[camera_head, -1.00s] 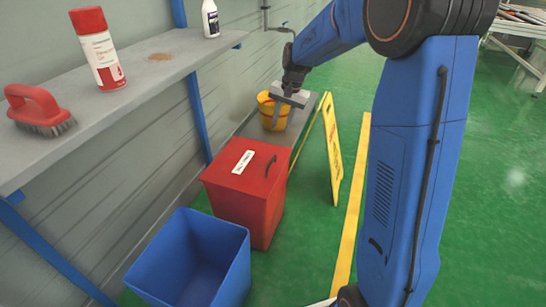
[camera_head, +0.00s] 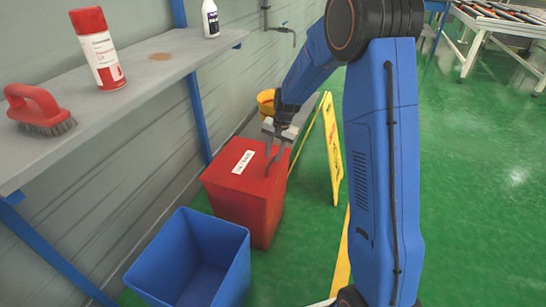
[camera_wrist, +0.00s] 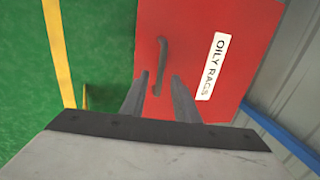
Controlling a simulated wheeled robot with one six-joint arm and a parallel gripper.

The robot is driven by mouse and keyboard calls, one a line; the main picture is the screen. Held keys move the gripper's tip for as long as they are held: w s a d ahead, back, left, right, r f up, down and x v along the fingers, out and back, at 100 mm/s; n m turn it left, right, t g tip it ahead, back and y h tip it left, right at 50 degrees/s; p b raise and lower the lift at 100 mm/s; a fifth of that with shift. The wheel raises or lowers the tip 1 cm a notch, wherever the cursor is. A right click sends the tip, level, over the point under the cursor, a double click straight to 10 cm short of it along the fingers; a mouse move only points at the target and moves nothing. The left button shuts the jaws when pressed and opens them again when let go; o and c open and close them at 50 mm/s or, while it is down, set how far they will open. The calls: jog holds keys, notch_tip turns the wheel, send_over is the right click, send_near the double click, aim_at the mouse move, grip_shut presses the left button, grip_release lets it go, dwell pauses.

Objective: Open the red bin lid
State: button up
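The red bin (camera_head: 245,207) stands on the floor by the wall with its lid (camera_head: 232,177) closed. The lid carries a white label reading "OILY RAGS" (camera_wrist: 214,66) and a dark handle (camera_wrist: 161,66). My gripper (camera_head: 275,152) is over the handle end of the lid, pointing down. In the wrist view, the two fingers (camera_wrist: 154,92) are apart, with the near end of the handle between them in the picture. I cannot tell whether they touch the handle. In the head view, the fingers partly hide the handle.
An open blue bin (camera_head: 195,262) stands in front of the red bin. A yellow sign (camera_head: 332,150) stands to the right, and a yellow bucket (camera_head: 266,102) is behind. A shelf (camera_head: 130,85) holding a brush, a spray can and a bottle runs along the wall.

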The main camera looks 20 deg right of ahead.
jog(key=shift+w+a+f, duration=0.1)
jog(key=shift+a+f, duration=0.05)
jog(key=shift+f, duration=0.75)
grip_shut()
jog(key=shift+r, duration=0.1)
